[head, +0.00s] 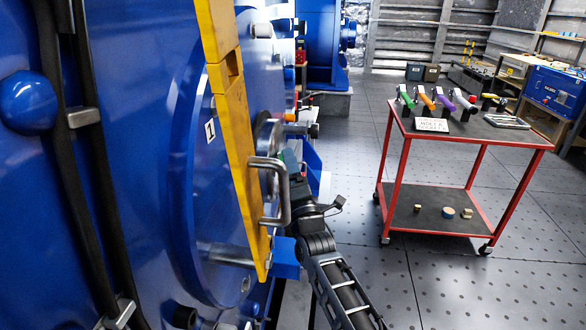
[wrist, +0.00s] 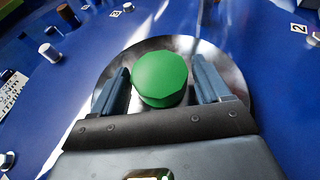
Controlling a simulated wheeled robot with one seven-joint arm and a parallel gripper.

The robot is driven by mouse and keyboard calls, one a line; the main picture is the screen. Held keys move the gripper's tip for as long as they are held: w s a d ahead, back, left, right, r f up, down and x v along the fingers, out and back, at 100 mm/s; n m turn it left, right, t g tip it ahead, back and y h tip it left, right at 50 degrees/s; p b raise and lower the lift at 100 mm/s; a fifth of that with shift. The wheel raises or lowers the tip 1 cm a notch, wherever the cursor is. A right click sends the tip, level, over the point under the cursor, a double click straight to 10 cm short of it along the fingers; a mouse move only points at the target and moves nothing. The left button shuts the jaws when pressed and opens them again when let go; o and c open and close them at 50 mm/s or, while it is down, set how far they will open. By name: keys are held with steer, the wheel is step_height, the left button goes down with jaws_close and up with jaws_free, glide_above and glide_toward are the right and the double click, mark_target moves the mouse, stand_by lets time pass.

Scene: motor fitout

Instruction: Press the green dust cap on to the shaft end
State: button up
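The green dust cap (wrist: 161,78) is in the middle of the wrist view, in front of a shiny round metal face (wrist: 218,58) on the blue motor. My gripper (wrist: 162,66) has one finger on each side of the cap. Narrow gaps show between fingers and cap, so it looks open around it. The cap hides what is behind it, so I cannot tell how far it sits on the shaft end. In the head view my gripper (head: 291,178) is at the motor face, partly hidden by a yellow bar, with a bit of green (head: 291,160) showing beside it.
The yellow bar (head: 232,120) with a metal handle (head: 283,190) stands close to my gripper. Studs and bolts stick out of the blue motor (head: 150,150). A red trolley (head: 470,136) with coloured-handled tools stands at the right. Open floor (head: 360,220) lies between trolley and motor.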

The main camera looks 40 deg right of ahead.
steer(key=o, duration=0.3)
steer(key=v, duration=0.8)
stand_by(0.6)
steer(key=s+a+f+m+g+y, duration=0.1)
steer(key=s+a+f+m+y, duration=0.25)
steer(key=s, duration=0.85)
steer(key=s+a+f+m+g+y, duration=0.15)
steer(key=s+a+y, duration=0.4)
steer(key=s, duration=0.65)
steer(key=s+a+r+m+g, duration=0.1)
steer(key=s+a+r+m, duration=0.2)
steer(key=s, duration=0.6)
steer(key=s+a+r+m+g+y, duration=0.1)
steer(key=s+a+r+m+g, duration=0.1)
steer(key=s+a+m, duration=0.5)
steer(key=shift+s+r+y, duration=0.3)
steer(key=shift+s+r, duration=0.35)
steer(key=shift+s, duration=0.2)
